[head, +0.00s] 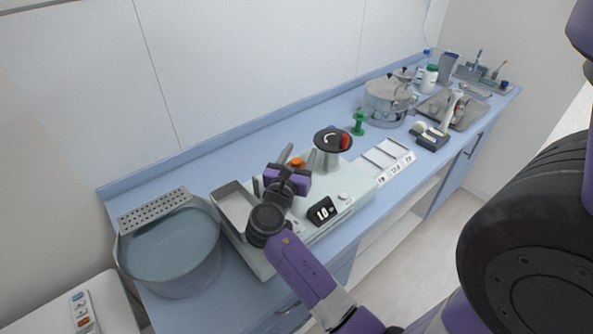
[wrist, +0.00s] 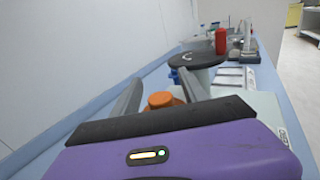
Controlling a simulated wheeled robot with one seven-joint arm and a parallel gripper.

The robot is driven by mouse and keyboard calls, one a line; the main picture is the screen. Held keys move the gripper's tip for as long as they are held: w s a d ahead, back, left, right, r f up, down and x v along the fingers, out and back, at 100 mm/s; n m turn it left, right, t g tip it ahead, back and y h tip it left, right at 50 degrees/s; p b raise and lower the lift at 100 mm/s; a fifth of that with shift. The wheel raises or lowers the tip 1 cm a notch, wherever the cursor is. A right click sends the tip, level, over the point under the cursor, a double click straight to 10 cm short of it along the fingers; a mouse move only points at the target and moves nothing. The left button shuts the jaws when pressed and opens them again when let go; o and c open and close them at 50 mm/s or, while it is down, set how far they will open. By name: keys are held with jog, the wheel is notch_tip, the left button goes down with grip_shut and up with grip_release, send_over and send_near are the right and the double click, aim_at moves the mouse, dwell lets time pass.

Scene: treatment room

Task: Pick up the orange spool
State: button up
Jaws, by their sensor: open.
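The orange spool (head: 297,162) is largely hidden behind my gripper in the head view, by the pale machine on the blue counter. In the wrist view the orange spool (wrist: 161,100) shows its round top just ahead of the purple gripper body, between the two grey fingers. My gripper (head: 298,155) is open, with one finger on each side of the spool; it also shows in the wrist view (wrist: 160,76). I cannot tell whether either finger touches the spool. Its lower part is hidden.
A dark round plate (head: 325,137) bearing a red cylinder (head: 345,142) stands just beyond the fingers. A green spool (head: 358,124) is behind it. A metal tray (head: 221,222) and large basin (head: 165,262) lie left. A white divided tray (head: 384,157) and pot (head: 386,104) lie right.

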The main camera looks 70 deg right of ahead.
grip_shut()
